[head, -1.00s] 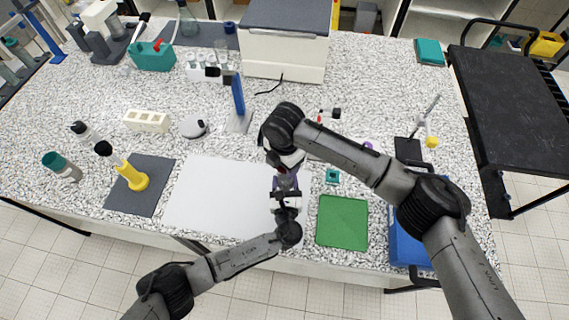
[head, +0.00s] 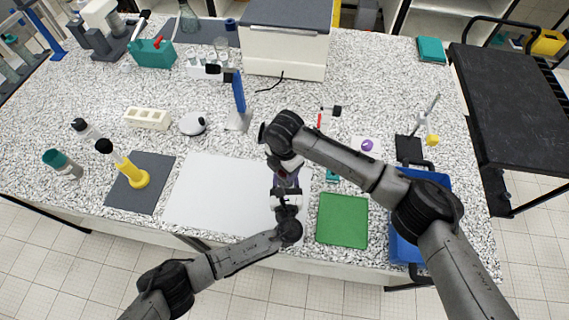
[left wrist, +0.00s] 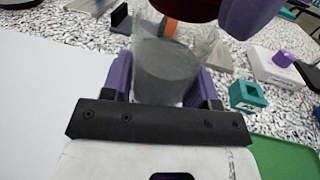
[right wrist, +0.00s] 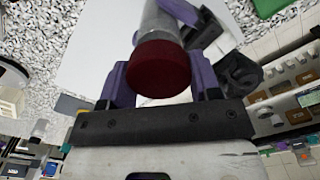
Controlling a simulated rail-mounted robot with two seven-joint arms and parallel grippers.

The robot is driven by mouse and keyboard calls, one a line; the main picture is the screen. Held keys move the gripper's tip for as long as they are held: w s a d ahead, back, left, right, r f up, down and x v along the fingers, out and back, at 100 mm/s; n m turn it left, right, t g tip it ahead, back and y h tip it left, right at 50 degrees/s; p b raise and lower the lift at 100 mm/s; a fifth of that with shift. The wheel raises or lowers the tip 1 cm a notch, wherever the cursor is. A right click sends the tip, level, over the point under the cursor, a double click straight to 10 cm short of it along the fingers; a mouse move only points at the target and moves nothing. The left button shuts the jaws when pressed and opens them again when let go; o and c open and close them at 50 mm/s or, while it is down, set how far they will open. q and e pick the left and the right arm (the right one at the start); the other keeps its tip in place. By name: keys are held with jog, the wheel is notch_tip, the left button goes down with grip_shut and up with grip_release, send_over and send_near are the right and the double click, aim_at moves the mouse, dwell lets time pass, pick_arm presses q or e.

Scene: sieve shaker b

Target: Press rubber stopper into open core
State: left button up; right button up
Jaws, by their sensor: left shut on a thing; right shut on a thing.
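My left gripper (head: 287,196) is shut on a clear core tube (left wrist: 172,70) with grey material inside, above the white sheet. The tube stands between its purple fingers in the left wrist view. My right gripper (right wrist: 160,88) is shut on a dark red rubber stopper (right wrist: 158,68), with a finger on each side of it. In the left wrist view the stopper (left wrist: 188,8) is at the tube's upper end, cut off by the top edge. The stopper and tube look lined up in the right wrist view. I cannot tell whether the stopper is inside the mouth.
The white sheet (head: 215,195) lies under the grippers, with a green mat (head: 342,220) to the right. A blue tray (head: 402,232) is partly hidden by my right arm. A yellow-based bottle (head: 130,172) on a grey mat and a blue stand (head: 238,95) are apart from the grippers.

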jog(key=shift+f, duration=0.35)
jog(key=shift+f, duration=0.65)
dwell(0.4)
jog(key=o, duration=1)
jog(key=shift+r, duration=0.1)
notch_tip(320, 180, up, 12)
jog(key=shift+f, duration=0.1)
pick_arm(q)
jog(key=o, duration=1.4)
